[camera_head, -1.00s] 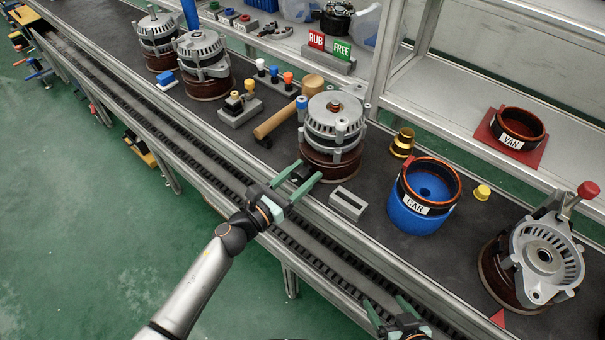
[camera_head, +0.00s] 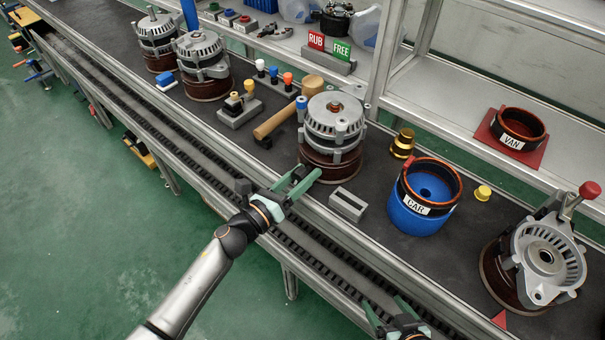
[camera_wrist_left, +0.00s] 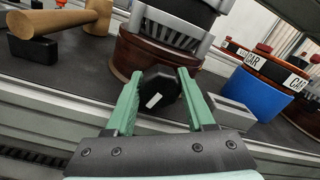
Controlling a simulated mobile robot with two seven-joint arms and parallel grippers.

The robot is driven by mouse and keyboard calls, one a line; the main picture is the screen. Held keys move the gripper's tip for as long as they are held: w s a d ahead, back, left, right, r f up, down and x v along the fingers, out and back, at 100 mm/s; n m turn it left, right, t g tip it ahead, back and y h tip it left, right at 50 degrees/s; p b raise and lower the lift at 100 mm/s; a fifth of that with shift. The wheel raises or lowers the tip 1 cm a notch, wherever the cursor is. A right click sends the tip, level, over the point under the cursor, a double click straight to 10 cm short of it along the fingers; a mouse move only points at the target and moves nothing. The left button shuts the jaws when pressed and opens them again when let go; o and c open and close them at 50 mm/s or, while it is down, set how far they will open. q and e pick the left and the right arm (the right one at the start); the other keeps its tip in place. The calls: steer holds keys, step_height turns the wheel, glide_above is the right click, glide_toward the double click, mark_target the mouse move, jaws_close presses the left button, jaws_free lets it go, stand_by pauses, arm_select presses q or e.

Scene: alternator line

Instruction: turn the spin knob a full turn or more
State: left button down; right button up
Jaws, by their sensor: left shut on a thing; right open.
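The spin knob (camera_wrist_left: 158,90) is black with a white mark. It sits in front of the brown round base of an alternator (camera_head: 333,118), near the bench's front edge. My left gripper (camera_head: 308,174) reaches in from the front; its green fingers are on either side of the knob in the left wrist view (camera_wrist_left: 159,80), shut on it. The white mark is tilted there. In the head view the knob is mostly hidden by the fingers. My right gripper (camera_head: 386,304) is open and empty at the bottom edge, in front of the bench.
A grey slotted block (camera_head: 348,204) stands close to the right of the knob. A blue holder with a CAR ring (camera_head: 422,222) is further right. A wooden mallet (camera_head: 275,124) lies to the left. A tilted alternator housing (camera_head: 545,258) stands at far right.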

arm_select(q)
steer(key=shift+c, duration=1.3)
jaws_free()
steer(key=shift+s, duration=0.1)
steer(key=b+v, duration=0.1)
steer(key=v, duration=1.1)
steer(key=shift+s, duration=0.15)
steer(key=shift+a, duration=0.1)
